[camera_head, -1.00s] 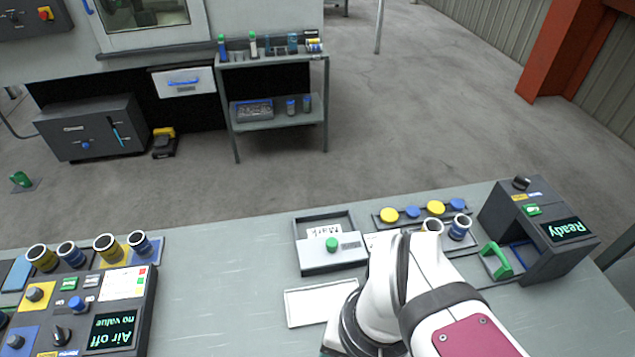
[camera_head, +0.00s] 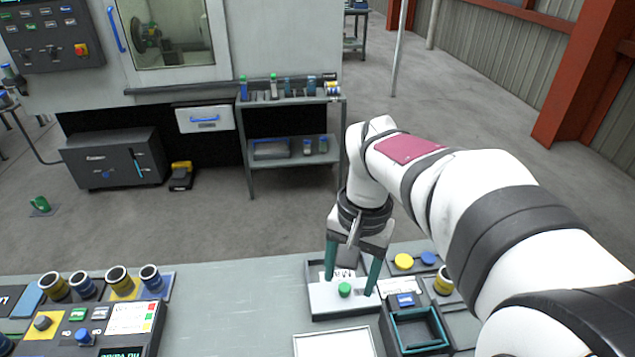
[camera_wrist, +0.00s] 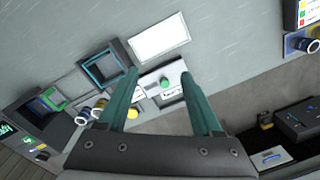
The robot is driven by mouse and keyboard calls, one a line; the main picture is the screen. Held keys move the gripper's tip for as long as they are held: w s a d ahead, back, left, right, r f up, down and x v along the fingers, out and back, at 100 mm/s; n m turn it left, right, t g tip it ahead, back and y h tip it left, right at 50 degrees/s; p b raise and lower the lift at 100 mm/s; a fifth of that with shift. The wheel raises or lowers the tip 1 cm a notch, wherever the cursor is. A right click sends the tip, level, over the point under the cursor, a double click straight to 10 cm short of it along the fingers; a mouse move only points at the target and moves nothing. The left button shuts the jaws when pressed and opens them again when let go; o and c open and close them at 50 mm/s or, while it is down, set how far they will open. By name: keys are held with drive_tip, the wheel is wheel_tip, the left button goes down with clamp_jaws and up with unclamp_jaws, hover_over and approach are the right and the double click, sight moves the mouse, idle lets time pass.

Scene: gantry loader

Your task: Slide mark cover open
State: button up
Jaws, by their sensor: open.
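The mark cover (camera_head: 328,300) is a light grey slab with a green knob (camera_head: 344,290). It sits over the near part of a dark shallow box (camera_head: 317,268) on the bench. A white label (camera_head: 343,273) shows in the box's uncovered far part. My gripper (camera_head: 350,285), with two teal fingers, is open and points down over the cover, one finger on each side of the knob. In the wrist view, the knob (camera_wrist: 164,84) appears between the fingertips (camera_wrist: 159,75). Nothing is held. I cannot tell the height of the fingertips above the cover.
A teal-rimmed open box (camera_head: 392,330) stands close at the cover's right. Yellow and blue round pieces (camera_head: 403,261) lie behind it. A blank white plate (camera_head: 335,343) lies in front. The bench left of the cover (camera_head: 235,300) is clear up to the control panel (camera_head: 100,320).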

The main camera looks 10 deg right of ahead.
approach(344, 287)
drive_tip(key=shift+m+h, duration=0.3)
drive_tip(key=shift+h, duration=0.1)
drive_tip(key=f, duration=0.8)
drive_tip(key=shift+s+a+f, duration=0.1)
drive_tip(key=shift+a+f, duration=0.15)
drive_tip(key=shift+a, duration=0.1)
clamp_jaws()
